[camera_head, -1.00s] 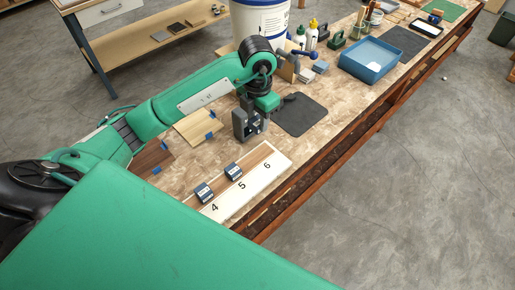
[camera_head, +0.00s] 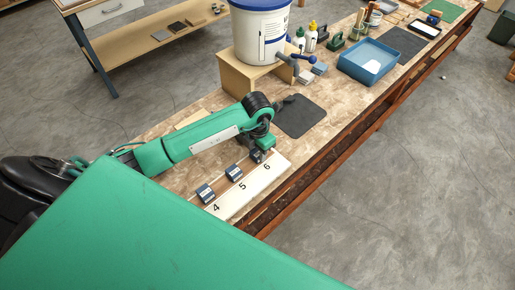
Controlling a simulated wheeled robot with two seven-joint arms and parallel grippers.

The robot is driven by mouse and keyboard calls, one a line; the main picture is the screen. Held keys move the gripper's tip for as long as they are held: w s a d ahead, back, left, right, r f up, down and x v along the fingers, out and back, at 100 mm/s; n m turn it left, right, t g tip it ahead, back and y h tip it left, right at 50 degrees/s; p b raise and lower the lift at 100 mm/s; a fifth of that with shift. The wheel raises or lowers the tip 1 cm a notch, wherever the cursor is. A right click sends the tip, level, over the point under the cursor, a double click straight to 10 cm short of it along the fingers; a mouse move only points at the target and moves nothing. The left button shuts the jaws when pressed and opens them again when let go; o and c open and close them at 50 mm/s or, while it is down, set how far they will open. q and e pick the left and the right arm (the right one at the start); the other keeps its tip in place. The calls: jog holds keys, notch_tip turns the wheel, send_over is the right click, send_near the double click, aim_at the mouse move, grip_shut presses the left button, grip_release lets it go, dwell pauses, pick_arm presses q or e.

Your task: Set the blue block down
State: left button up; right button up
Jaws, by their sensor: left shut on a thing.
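My left gripper (camera_head: 260,150) is low over the white numbered board (camera_head: 232,205), beside the 6. It is shut on a small dark blue block (camera_head: 256,156), mostly hidden by the gripper. Whether this block touches the board cannot be told. Two similar blue blocks with pale labels stand on the board's edge, one by the 4 (camera_head: 205,193) and one by the 5 (camera_head: 234,173). My right gripper is not in view.
A black mat (camera_head: 299,116) lies just beyond the gripper. A white bucket (camera_head: 262,40) on a wooden stand (camera_head: 237,75), bottles and a blue tray (camera_head: 370,60) stand farther back. The bench's front edge runs close to the board.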

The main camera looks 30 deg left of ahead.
aim_at(258, 152)
pick_arm(q)
jog(key=shift+f, duration=0.2)
jog(key=o, duration=1.2)
jog(key=shift+r, duration=0.1)
jog(key=shift+o, duration=0.2)
jog(key=shift+r, duration=0.25)
notch_tip(258, 152, up, 12)
jog(key=b, duration=0.3)
jog(key=shift+f, duration=0.1)
